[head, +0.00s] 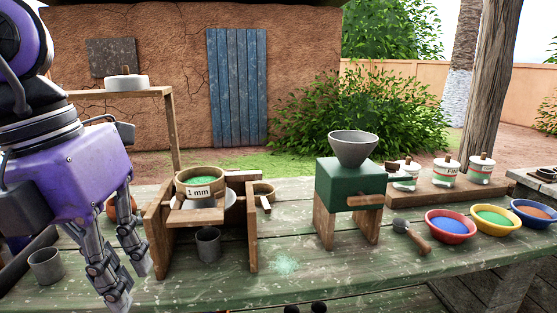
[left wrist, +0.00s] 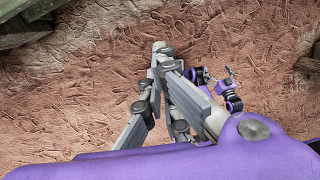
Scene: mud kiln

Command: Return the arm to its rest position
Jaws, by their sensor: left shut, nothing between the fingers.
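My left gripper (head: 131,287) hangs at the left of the head view, in front of the workbench (head: 380,270), with its grey fingers pointing down. In the left wrist view its fingers (left wrist: 158,52) come together with nothing between them, over reddish, cracked ground. The purple wrist housing fills the bottom of that view. A small purple and grey part of mine (left wrist: 230,92) shows beyond the fingers; it looks like the right arm's end, but its jaws are too small to read.
A wooden stand holds a sieve (head: 200,190) marked 1 mm, with a grey cup (head: 208,244) under it. Another cup (head: 46,266) stands near my left arm. A green grinder (head: 350,185), a scoop (head: 412,235), powder bowls (head: 451,225) and lidded jars (head: 446,172) stand farther right.

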